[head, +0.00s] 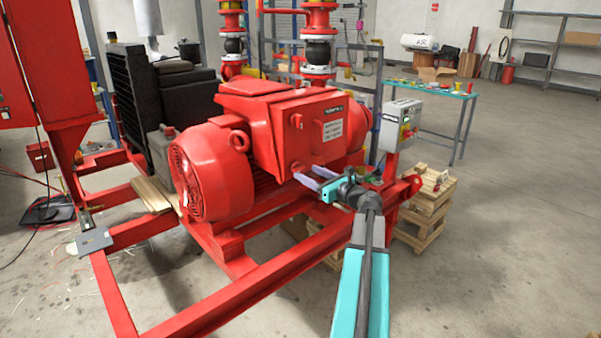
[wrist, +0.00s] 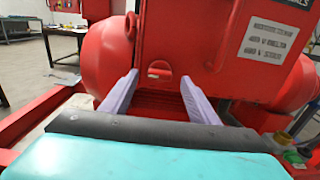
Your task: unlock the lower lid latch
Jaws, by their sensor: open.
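The red motor terminal box lid (head: 318,130) carries a white label and a dark nameplate. A small red latch, the lower lid latch (head: 297,167), sits near the lid's lower left corner. In the wrist view the lower latch (wrist: 160,70) shows as a rounded red tab with a slot-like opening. An upper latch (head: 297,121) is above it on the lid's left edge. My gripper (head: 309,176) is open, its pale purple fingers pointing at the box. In the wrist view, my gripper's fingertips (wrist: 159,77) stand either side of the lower latch, apart from it in the picture; the exact depth gap is unclear.
The rounded red motor (head: 212,172) flanks the box, on a red skid frame (head: 215,302). A grey control box (head: 400,125) stands right of the motor. Wooden pallets (head: 427,205) sit behind my arm. Open concrete floor (head: 500,250) lies to the right.

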